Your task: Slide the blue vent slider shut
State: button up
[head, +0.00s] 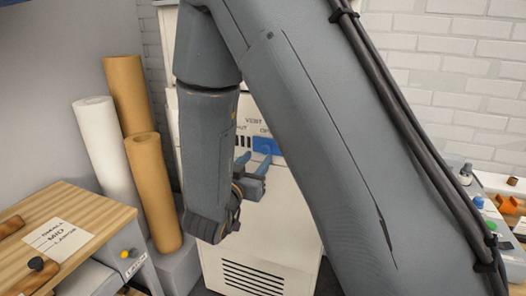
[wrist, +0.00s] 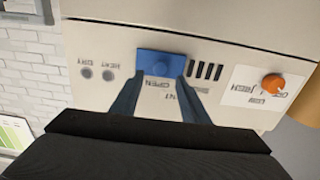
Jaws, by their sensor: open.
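The blue vent slider (head: 265,146) sits on the front of a white cabinet (head: 262,215), under the "OPEN" end of its label. Dark vent slots (head: 242,142) show to its left, towards the "SHUT" end. In the wrist view, which is upside down, the slider (wrist: 160,64) is at top centre with the slots (wrist: 206,71) to its right. My gripper (wrist: 159,82) is open, with its two fingers apart and their tips at the slider's near corners. In the head view my gripper (head: 262,166) is just below the slider. I cannot tell whether the tips touch it.
An orange knob (wrist: 273,83) and two grey indicators (wrist: 97,73) are on the same panel. Cardboard and white rolls (head: 108,150) stand left of the cabinet. A wooden bench (head: 85,215) is at left, and a table with coloured parts (head: 490,200) at right.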

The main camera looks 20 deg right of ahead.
aim_at(264, 150)
jog(key=p+x, duration=0.1)
jog(key=x, duration=0.4)
jog(key=shift+w+d, duration=0.25)
jog(key=shift+w, duration=0.1)
jog(key=shift+c, duration=0.2)
grip_shut()
